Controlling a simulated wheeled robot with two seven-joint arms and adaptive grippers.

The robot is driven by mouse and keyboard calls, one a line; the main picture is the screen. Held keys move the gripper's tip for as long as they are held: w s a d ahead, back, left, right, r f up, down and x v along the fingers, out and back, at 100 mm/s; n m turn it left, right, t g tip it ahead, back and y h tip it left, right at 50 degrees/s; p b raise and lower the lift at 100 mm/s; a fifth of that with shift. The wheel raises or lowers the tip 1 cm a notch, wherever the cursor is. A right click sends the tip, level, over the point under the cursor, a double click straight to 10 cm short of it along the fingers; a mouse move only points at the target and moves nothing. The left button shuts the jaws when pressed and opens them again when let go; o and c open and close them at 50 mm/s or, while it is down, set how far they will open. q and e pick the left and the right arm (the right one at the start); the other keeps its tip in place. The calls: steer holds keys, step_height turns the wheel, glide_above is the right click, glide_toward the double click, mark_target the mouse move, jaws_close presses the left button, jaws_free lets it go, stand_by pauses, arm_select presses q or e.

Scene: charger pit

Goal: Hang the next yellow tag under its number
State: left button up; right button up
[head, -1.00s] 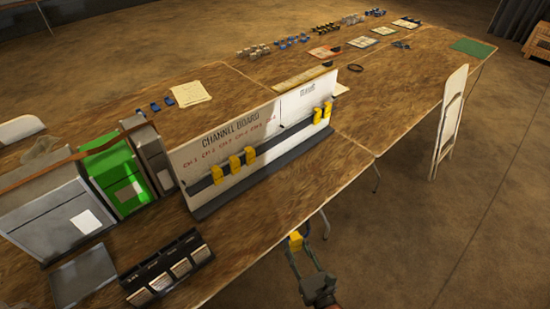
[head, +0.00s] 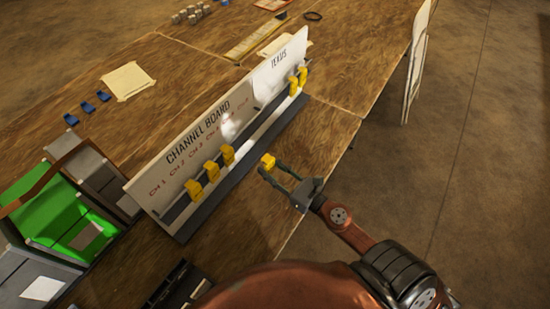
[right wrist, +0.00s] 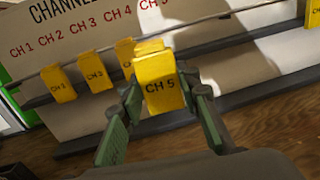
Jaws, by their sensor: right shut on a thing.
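My right gripper (head: 273,167) is shut on a yellow tag (head: 268,160) and holds it in front of the channel board (head: 150,190), apart from it in the head view. In the right wrist view this held tag (right wrist: 160,82) reads CH 5 and sits upright between the fingers. Three yellow tags hang on the board's left rail; the one nearest the left end (head: 193,189) and the middle one (head: 211,171) look like CH 2 and CH 3 up close. The third tag (head: 227,154) is partly hidden by the held tag in the wrist view. My left gripper is out of view.
More yellow tags (head: 294,86) hang at the board's right part. A green box (head: 50,205) and grey boxes stand left of the board. A dark holder (head: 178,285) lies at the bottom. A pale upright panel (head: 417,60) stands beyond the table edge.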

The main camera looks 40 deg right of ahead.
steer(key=shift+n+g+y, duration=0.4)
steer(key=shift+n+y, duration=0.3)
steer(key=shift+y, duration=0.2)
steer(key=shift+w+a+r+p, duration=0.3)
steer(key=shift+w+p, duration=0.4)
steer(key=shift+w, duration=1.6)
steer(key=shift+w+a+r+p, duration=0.1)
steer(key=shift+w+r+p, duration=0.45)
steer(key=shift+w, duration=1.75)
steer(key=shift+w+a+r+p, duration=0.15)
steer(key=shift+w+p, duration=0.7)
steer(key=shift+w, duration=1.45)
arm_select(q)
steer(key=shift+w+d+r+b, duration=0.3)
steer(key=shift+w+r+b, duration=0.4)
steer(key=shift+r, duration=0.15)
arm_select(e)
steer(key=shift+f, duration=0.75)
